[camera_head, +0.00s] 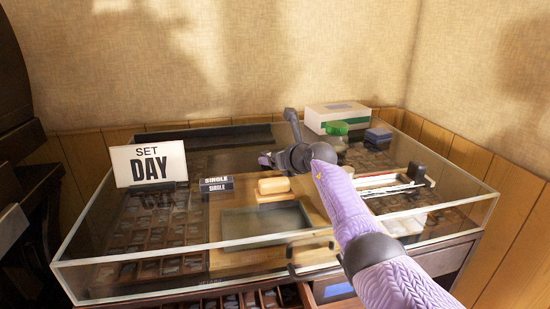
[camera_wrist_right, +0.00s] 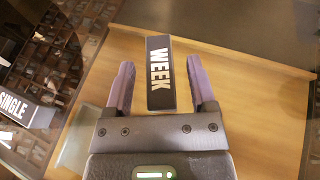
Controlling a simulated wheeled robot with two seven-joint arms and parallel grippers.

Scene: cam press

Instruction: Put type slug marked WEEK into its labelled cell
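The type slug marked WEEK (camera_wrist_right: 161,85) is a dark block with white letters on a wooden surface in the right wrist view. My right gripper (camera_wrist_right: 160,62) is open, with one purple finger on each side of the slug and a gap at each side. I cannot tell how far above the wood the fingertips are. In the head view my right arm hides the slug and most of the gripper. A cell labelled WEEK cannot be made out; many small compartments (camera_head: 155,238) lie at the left. My left gripper is not in view.
Clear low walls (camera_head: 180,290) surround the bench. A SET DAY sign (camera_head: 150,165) and a SINGLE slug (camera_head: 217,184) stand at the left. A wooden block (camera_head: 273,186) lies near a grey-green plate (camera_head: 265,224). A white box (camera_head: 338,116) is at the back right.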

